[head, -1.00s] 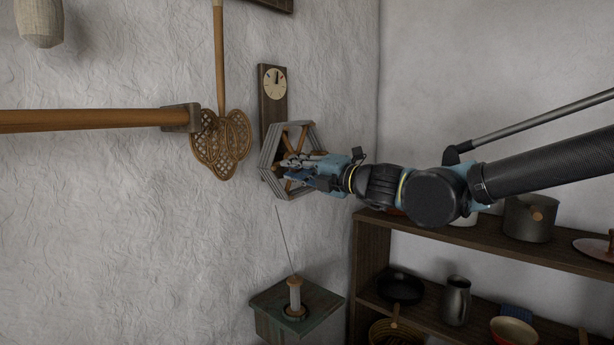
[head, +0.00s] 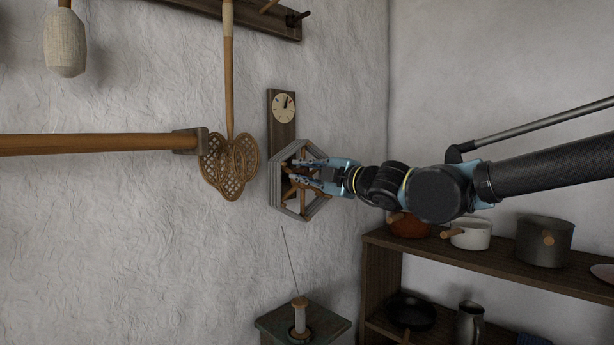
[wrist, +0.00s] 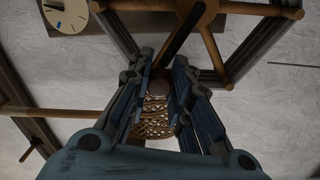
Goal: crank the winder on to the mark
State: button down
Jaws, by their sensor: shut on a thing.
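The winder (head: 275,190) is a six-sided wooden reel with brown spokes, mounted on the wall below a dark board. The dial also shows at the upper left of the wrist view (wrist: 66,14). My gripper (head: 294,172) is at the front of the reel, reaching in from the right. In the wrist view a dark crank arm (wrist: 178,36) runs from the hub to between the fingers, which are shut on the crank handle, mostly hidden.
A carpet beater (head: 228,160) hangs left of the winder, beside a horizontal wooden pole (head: 90,143). A small stand with a spool (head: 299,318) is below. Shelves (head: 470,258) with pots are at lower right.

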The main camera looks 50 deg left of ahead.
jog(key=shift+w, duration=0.3)
jog(key=c, duration=1.4)
grip_release()
jog(key=shift+w+f, duration=0.1)
jog(key=shift+w, duration=0.1)
jog(key=shift+s, duration=0.25)
jog(key=shift+d, duration=0.1)
jog(key=shift+d, duration=0.25)
jog(key=d, duration=0.3)
jog(key=w+d, duration=0.1)
jog(key=d, duration=0.7)
jog(key=shift+w+d+f, duration=0.15)
jog(key=shift+w+f, duration=0.1)
